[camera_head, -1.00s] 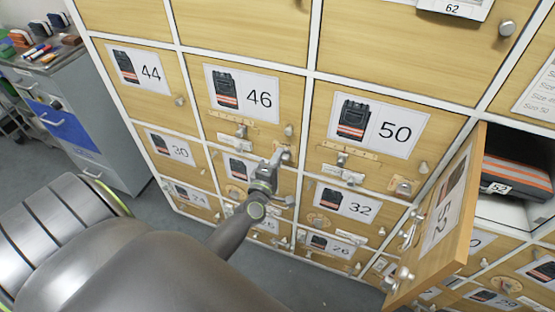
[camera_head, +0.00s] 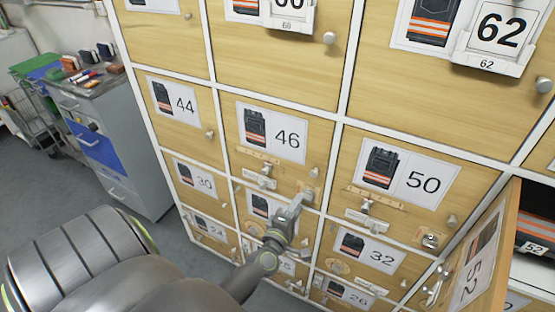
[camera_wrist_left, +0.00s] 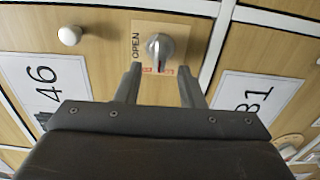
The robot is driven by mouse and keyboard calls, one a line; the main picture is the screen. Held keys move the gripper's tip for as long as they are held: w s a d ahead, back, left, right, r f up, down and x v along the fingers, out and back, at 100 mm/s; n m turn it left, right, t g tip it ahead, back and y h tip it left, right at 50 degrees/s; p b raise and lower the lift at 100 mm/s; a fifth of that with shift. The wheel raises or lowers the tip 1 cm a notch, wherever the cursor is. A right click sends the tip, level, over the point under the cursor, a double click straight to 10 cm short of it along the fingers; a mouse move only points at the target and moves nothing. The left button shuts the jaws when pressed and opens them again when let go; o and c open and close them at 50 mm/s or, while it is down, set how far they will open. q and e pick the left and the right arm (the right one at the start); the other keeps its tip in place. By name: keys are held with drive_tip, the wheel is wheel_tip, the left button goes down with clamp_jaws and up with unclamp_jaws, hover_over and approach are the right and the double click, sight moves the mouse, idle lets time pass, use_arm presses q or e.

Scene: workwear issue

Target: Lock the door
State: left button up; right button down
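The door of locker 46 (camera_head: 243,126) is a closed wooden door with a numbered picture label. Near its lower right corner a round silver lock knob sits on a small plate; in the left wrist view the lock knob (camera_wrist_left: 160,47) shows a red mark pointing down, beside the word OPEN. My left gripper (camera_wrist_left: 158,88) is open, its two fingers on either side of the lock knob and apart from it. In the head view my left gripper (camera_head: 300,202) partly covers that lock. My right gripper does not show.
A door numbered 52 (camera_head: 478,262) stands open at the right, with folded workwear (camera_head: 540,226) inside its locker. Closed lockers surround 46, with knobs and latches that stick out. A grey cabinet (camera_head: 117,150) stands at the left, and the floor before it is clear.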

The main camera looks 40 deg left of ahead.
use_arm(q)
drive_tip(key=b+v, duration=0.6)
drive_tip(key=v, duration=0.8)
drive_tip(key=shift+s, duration=0.25)
drive_tip(key=shift+d, duration=0.15)
